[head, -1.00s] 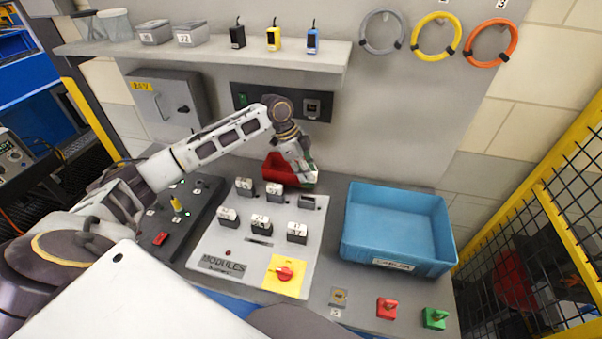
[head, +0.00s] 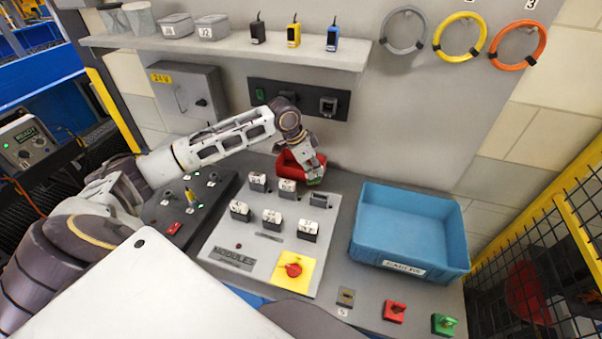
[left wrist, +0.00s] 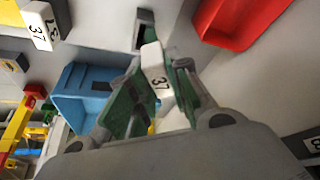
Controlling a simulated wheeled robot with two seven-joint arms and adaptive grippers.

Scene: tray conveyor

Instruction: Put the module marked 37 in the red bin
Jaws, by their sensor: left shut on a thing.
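My left gripper (head: 314,178) is at the back of the bench, at the front right side of the red bin (head: 287,161) and partly covering it. In the left wrist view its green-padded fingers (left wrist: 150,98) are shut on a white-topped module marked 37 (left wrist: 157,72). The red bin (left wrist: 236,22) shows at the upper right there, apart from the held module. The held module is hard to make out in the head view. Several other modules stand on the light panel (head: 226,237); one module in the wrist view (left wrist: 38,26) also appears to read 37. My right gripper is out of view.
A blue bin (head: 413,187) stands to the right of the panel and looks empty. A grey slot (head: 319,200) on the panel holds no module. A shelf (head: 230,45) hangs above the bench's back. A yellow-framed mesh fence (head: 560,215) is at the right.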

